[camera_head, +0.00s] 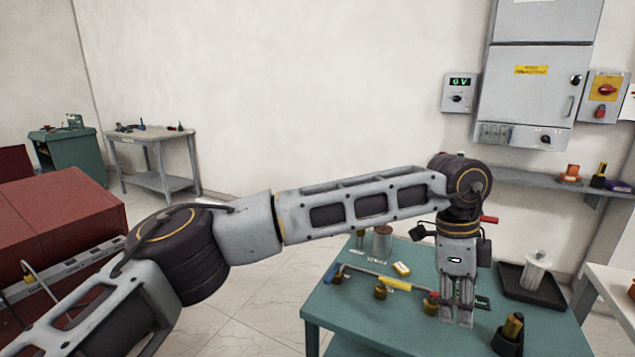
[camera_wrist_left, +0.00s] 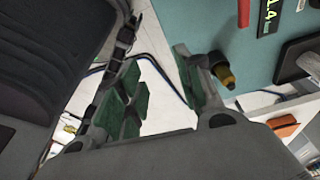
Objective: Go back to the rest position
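My left arm reaches across the head view from the lower left, over the green table (camera_head: 345,318). My left gripper (camera_head: 458,312) points down over the table's right part. In the left wrist view, the fingers of this gripper (camera_wrist_left: 160,92) are apart. Nothing is between them, and the pale floor shows through the gap. My right gripper is in neither view.
A black-and-yellow piece (camera_head: 510,330) stands at the table's front right. A black tray (camera_head: 548,295) holds a grey cylinder (camera_head: 535,270). A wall cabinet (camera_head: 530,85) and shelf are behind.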

